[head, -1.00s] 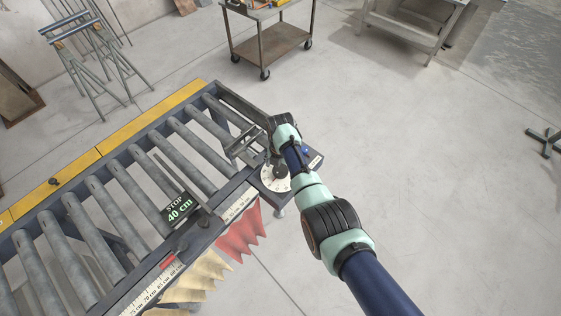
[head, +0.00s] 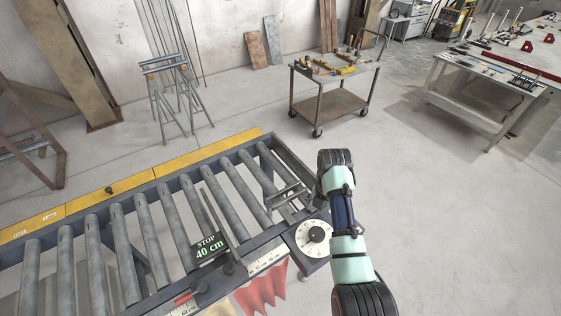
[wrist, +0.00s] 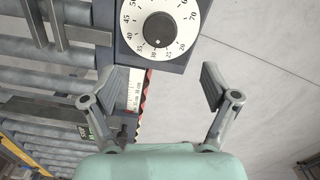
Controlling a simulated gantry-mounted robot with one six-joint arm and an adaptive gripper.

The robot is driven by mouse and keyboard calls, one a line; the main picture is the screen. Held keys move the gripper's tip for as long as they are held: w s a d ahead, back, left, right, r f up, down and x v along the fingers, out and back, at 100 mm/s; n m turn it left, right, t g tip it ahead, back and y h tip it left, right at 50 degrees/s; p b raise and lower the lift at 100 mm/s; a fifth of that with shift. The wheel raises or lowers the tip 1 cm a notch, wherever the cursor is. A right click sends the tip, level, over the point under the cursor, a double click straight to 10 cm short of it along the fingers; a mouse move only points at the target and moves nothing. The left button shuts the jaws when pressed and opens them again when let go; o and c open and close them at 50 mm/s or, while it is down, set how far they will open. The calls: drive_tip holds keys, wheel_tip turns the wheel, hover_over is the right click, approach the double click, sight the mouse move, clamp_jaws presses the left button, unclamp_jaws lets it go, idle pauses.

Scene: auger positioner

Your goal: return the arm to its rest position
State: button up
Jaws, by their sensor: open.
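My arm (head: 343,210) reaches up from the bottom of the head view, beside the right end of the roller conveyor. My gripper (wrist: 160,85) is open and empty in the wrist view, its two fingers spread wide apart. In the head view its fingers cannot be clearly made out. The white round dial (head: 313,237) with a black knob sits at the conveyor's right corner, just left of my arm. The dial also shows in the wrist view (wrist: 158,50), beyond the fingertips, with no finger touching it.
The roller conveyor (head: 160,170) fills the left, with a "STOP 40 cm" sign (head: 209,247) on its near side. A red strip curtain (head: 262,290) hangs below. A tool cart (head: 335,100) and workbench (head: 480,95) stand behind. Floor to the right is clear.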

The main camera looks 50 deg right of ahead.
drive_tip(key=w+a+r+m+t+h+p, duration=0.1)
drive_tip(key=w+a+r+m+t+p, duration=0.35)
drive_tip(key=a, duration=0.65)
drive_tip(key=w+a+r+m+t+h+p, duration=0.15)
drive_tip(key=w+a+r+m, duration=0.3)
drive_tip(key=w+a, duration=0.45)
drive_tip(key=s+a+r+m+t+y+p, duration=0.1)
drive_tip(key=s+a+r+m+t+p, duration=0.1)
drive_tip(key=a+r, duration=0.7)
drive_tip(key=s+a+r+m+t+y+p, duration=0.1)
drive_tip(key=s+a+r+m+t, duration=0.3)
drive_tip(key=a, duration=1)
wheel_tip(320, 180, up, 5)
drive_tip(key=s+m+p, duration=0.1)
drive_tip(key=s+m, duration=0.1)
drive_tip(key=shift+a+m+t, duration=0.3)
drive_tip(key=shift+a+t, duration=0.05)
drive_tip(key=shift+t, duration=0.05)
drive_tip(key=shift+f+y, duration=0.15)
drive_tip(key=shift+y, duration=0.1)
